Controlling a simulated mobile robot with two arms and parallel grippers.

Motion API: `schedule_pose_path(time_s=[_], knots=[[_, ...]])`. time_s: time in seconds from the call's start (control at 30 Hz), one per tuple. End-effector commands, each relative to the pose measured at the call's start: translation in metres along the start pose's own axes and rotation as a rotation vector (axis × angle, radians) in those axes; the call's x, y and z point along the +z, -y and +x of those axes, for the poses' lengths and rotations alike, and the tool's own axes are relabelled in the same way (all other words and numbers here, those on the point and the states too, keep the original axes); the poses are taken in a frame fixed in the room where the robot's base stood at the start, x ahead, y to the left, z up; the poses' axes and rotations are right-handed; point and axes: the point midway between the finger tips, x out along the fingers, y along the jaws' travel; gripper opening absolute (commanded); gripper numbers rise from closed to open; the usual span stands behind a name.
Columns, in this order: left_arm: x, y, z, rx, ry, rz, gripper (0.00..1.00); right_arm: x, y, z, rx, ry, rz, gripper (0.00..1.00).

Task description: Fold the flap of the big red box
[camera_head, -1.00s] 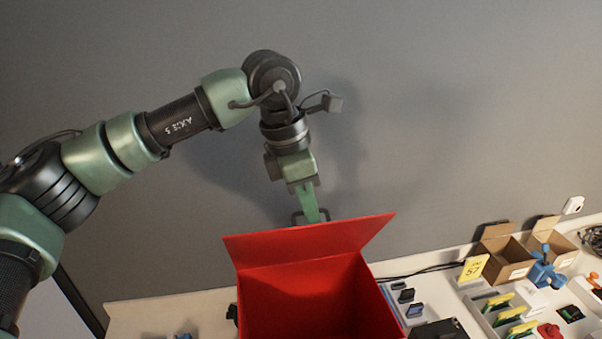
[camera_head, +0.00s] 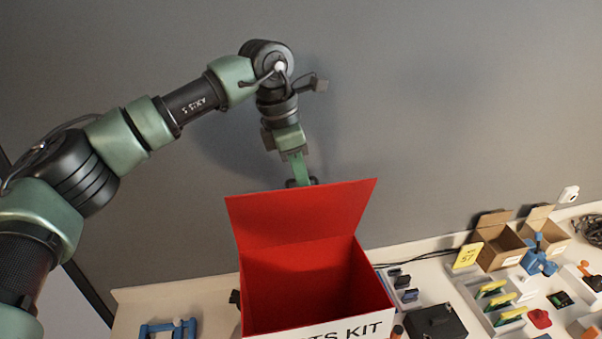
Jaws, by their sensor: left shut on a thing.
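The big red box (camera_head: 262,290) stands open on the table at the bottom centre, with a white label band along its front. Its flap (camera_head: 302,214) stands up from the back edge, nearly upright and leaning back. My right gripper is not in view.
Two open brown cartons (camera_head: 497,251) stand at the right near a yellow card (camera_head: 467,256). A grey organiser tray (camera_head: 475,309) with several small parts and a black box (camera_head: 436,321) lie right of the red box. A blue frame (camera_head: 168,328) lies at the left. The wall is close behind.

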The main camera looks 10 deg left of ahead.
Motion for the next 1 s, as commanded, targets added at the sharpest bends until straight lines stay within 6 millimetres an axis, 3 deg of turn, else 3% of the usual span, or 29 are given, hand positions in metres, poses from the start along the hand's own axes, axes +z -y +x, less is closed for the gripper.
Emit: schedule_pose_path(time_s=[0.07, 0.17, 0.57, 0.87, 1.0], knots=[[0.000, 0.000, 0.001, 0.000, -0.001, -0.001, 0.00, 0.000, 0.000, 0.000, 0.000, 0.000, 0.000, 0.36], [0.000, 0.000, 0.001, -0.001, -0.001, -0.001, 0.27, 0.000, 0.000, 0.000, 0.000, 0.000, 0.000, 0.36], [0.000, 0.000, -0.002, 0.000, 0.000, -0.001, 0.27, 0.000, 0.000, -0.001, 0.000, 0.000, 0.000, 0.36], [0.008, 0.000, -0.030, -0.001, 0.001, 0.000, 0.27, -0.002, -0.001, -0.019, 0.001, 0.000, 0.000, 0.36], [0.011, 0.000, -0.041, 0.001, 0.001, 0.000, 0.27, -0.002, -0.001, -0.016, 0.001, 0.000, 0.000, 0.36]])
